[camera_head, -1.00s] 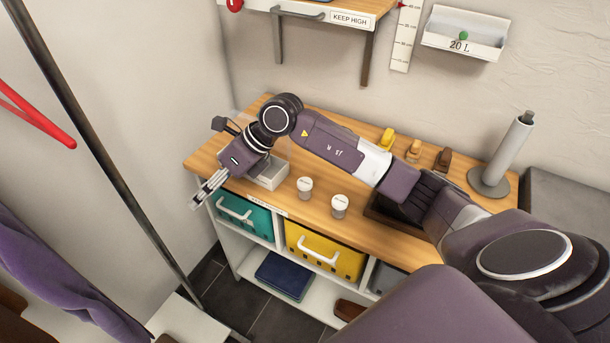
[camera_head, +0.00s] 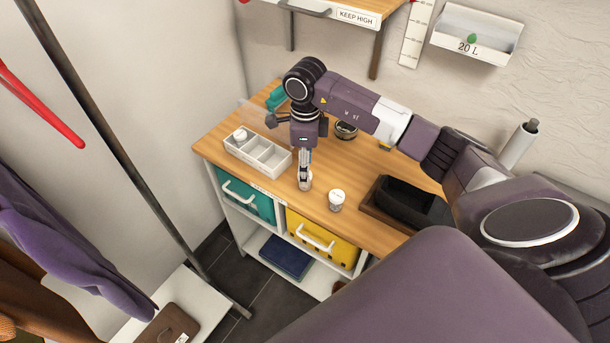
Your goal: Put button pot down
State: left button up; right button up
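Two small pots with white lids are at the front of the wooden worktop. My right gripper (camera_head: 304,174) points straight down onto the left pot (camera_head: 305,184), its fingers covering most of that pot. The pot appears to rest upright on the wood. I cannot tell whether the fingers are closed on it or only around it. The other pot (camera_head: 337,200) stands upright and free to the right. A third white-lidded pot (camera_head: 240,136) appears to sit in the left compartment of the white divided tray (camera_head: 262,170). My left gripper is not in view.
A black open tray (camera_head: 380,212) lies right on the worktop (camera_head: 240,118). A dark round jar (camera_head: 346,131) stands behind my forearm. A teal drawer (camera_head: 244,196) and a yellow drawer (camera_head: 318,240) are below the front edge. A grey roll holder (camera_head: 517,146) stands far right.

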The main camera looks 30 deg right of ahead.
jog(key=shift+f, duration=0.95)
jog(key=shift+c, duration=0.3)
jog(key=c, duration=1.3)
jog(key=shift+o, duration=0.2)
jog(key=shift+r, duration=0.1)
notch_tip(320, 180, up, 20)
jog(key=b, duration=0.3)
jog(key=s+a+f+n, duration=0.4)
jog(key=s+a+n, duration=0.2)
jog(key=n, duration=0.7)
jog(key=s+a+f+n, duration=0.4)
jog(key=s+a+n, duration=0.3)
jog(key=n, duration=0.5)
jog(key=shift+s+a+n, duration=0.25)
jog(key=shift+s+n, duration=0.15)
jog(key=shift+s, duration=0.45)
